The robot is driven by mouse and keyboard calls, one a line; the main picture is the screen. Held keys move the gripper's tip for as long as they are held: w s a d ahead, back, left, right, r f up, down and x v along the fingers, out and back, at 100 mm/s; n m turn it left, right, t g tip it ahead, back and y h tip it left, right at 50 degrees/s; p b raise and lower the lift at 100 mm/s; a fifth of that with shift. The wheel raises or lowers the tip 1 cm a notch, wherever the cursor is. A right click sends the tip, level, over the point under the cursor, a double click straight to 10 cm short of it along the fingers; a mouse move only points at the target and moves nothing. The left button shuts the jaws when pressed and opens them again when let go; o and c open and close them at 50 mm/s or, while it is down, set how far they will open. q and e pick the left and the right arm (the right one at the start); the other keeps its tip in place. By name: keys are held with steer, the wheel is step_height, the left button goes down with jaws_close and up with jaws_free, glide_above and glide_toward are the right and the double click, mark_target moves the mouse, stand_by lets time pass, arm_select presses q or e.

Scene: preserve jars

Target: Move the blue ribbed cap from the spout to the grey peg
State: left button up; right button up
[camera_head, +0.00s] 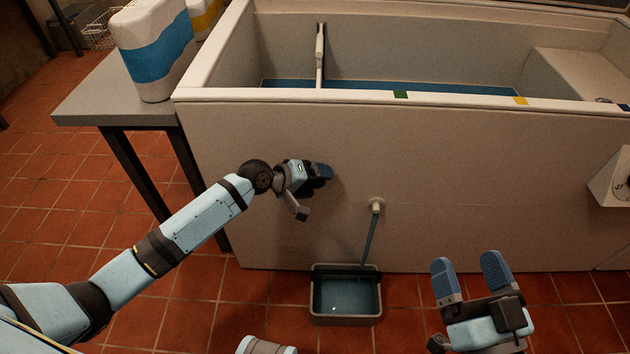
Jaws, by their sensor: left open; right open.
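The spout (376,205) on the tank's front wall is bare, and a thin blue stream runs from it. My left gripper (312,192) is open close to the front wall, left of the spout and a little higher. I cannot clearly make out the blue ribbed cap or the grey peg. A dark bluish shape at the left gripper's fingers may be the cap or a finger; I cannot tell which. My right gripper (468,270) is open and empty, low at the right, its blue-padded fingers pointing up the picture.
A grey bin (345,318) with liquid stands on the red tiles and catches the stream. The large white tank (480,185) fills the back. A blue-banded white jug (153,45) stands on a grey table (85,95) at the left. A pale cylinder (266,345) is at the bottom edge.

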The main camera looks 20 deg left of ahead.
arm_select(q)
steer(key=shift+s+a+r, duration=0.15)
steer(key=shift+a, duration=0.05)
steer(key=p+v, duration=0.4)
steer(key=v, duration=0.9)
arm_select(e)
step_height(320, 180, down, 8)
steer(key=d+g+h, duration=0.2)
steer(key=g+h, duration=0.1)
steer(key=shift+s+d+r, duration=0.25)
steer(key=shift+d, duration=0.1)
arm_select(q)
steer(key=shift+s, duration=0.1)
